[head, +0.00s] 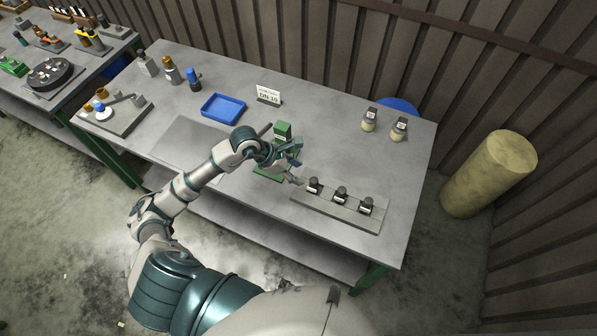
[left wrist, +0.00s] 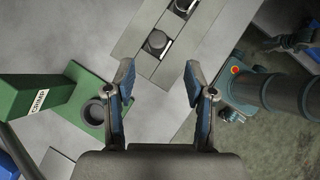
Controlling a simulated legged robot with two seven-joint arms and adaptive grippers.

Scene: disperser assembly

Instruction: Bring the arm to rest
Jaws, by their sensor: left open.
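My left arm reaches over the grey workbench from the lower left in the head view. Its gripper (head: 292,166) hangs open above the bench, between the green crimp station and the grey rack. In the left wrist view the two blue-padded fingers (left wrist: 158,85) are spread apart with nothing between them. The green crimp station (left wrist: 45,100), marked "CRIMP", stands left of the fingers there; in the head view the arm partly hides it (head: 283,131).
A grey rack (head: 335,213) with three dark-capped pieces lies right of the gripper. A blue tray (head: 223,108), a sign (head: 268,94) and two small bottles (head: 369,121) stand farther back. A grey fixture (head: 118,115) is at the left.

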